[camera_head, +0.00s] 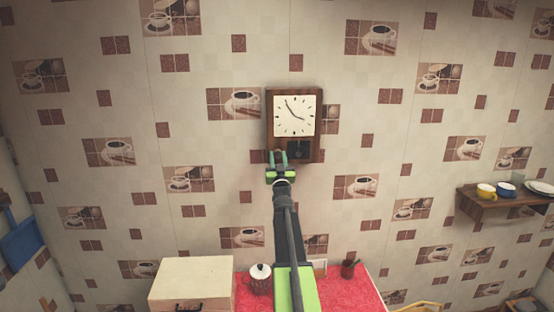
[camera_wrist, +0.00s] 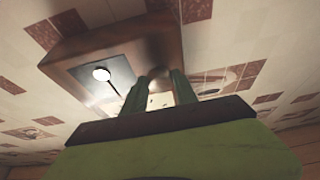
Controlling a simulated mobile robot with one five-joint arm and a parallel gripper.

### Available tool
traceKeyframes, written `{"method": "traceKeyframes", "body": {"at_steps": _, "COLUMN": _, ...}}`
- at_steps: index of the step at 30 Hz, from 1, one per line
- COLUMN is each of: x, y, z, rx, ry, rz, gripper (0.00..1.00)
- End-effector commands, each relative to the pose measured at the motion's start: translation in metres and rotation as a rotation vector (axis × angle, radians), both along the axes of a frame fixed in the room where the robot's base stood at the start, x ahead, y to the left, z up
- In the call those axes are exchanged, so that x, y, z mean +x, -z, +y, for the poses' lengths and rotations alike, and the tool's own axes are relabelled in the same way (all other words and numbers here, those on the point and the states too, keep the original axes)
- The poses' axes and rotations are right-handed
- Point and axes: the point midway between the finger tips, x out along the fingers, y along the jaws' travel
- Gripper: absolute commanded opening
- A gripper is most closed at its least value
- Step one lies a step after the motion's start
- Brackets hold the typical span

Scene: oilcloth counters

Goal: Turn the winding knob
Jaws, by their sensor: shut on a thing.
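The wall clock (camera_head: 294,115) has a brown wooden case, a cream square face with dark hands, and a dark pendulum window below. My gripper (camera_head: 278,158) reaches up to the lower left of the case. In the wrist view the clock's case (camera_wrist: 140,45) appears from below, with the pale round pendulum bob (camera_wrist: 101,74) left of the fingers. The two green fingers of my gripper (camera_wrist: 162,82) are at the case's front edge, shut on the winding knob. The knob is mostly hidden between the fingertips, so its turn angle cannot be seen.
A wall shelf (camera_head: 500,200) with cups is at right. The wall around the clock is clear.

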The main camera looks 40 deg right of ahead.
Motion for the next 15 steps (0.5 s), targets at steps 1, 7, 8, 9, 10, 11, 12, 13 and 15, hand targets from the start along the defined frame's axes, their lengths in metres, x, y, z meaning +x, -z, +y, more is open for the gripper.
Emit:
{"method": "traceKeyframes", "body": {"at_steps": 1, "x": 0.0002, "y": 0.0, "z": 0.0002, "rx": 0.0, "ry": 0.0, "rz": 0.0, "gripper": 0.0}}
{"method": "traceKeyframes", "body": {"at_steps": 7, "x": 0.0009, "y": -0.0008, "z": 0.0013, "rx": 0.058, "ry": -0.001, "rz": -0.05, "gripper": 0.0}}
{"method": "traceKeyframes", "body": {"at_steps": 8, "x": 0.0009, "y": -0.0008, "z": 0.0013, "rx": 0.071, "ry": -0.001, "rz": -0.061, "gripper": 0.0}}
{"method": "traceKeyframes", "body": {"at_steps": 9, "x": 0.0008, "y": -0.0007, "z": 0.0011, "rx": 0.086, "ry": 0.0, "rz": -0.074, "gripper": 0.0}}
{"method": "traceKeyframes", "body": {"at_steps": 10, "x": 0.0007, "y": -0.0006, "z": 0.0011, "rx": 0.095, "ry": 0.0, "rz": -0.082, "gripper": 0.0}}
{"method": "traceKeyframes", "body": {"at_steps": 11, "x": 0.0006, "y": -0.0005, "z": 0.0009, "rx": 0.101, "ry": 0.0, "rz": -0.087, "gripper": 0.0}}
{"method": "traceKeyframes", "body": {"at_steps": 12, "x": 0.0006, "y": -0.0004, "z": 0.0008, "rx": 0.105, "ry": 0.0, "rz": -0.09, "gripper": 0.0}}
{"method": "traceKeyframes", "body": {"at_steps": 13, "x": 0.0006, "y": -0.0003, "z": 0.0007, "rx": 0.107, "ry": 0.0, "rz": -0.091, "gripper": 0.0}}
{"method": "traceKeyframes", "body": {"at_steps": 15, "x": 0.0004, "y": -0.0003, "z": 0.0006, "rx": 0.107, "ry": 0.0, "rz": -0.091, "gripper": 0.0}}
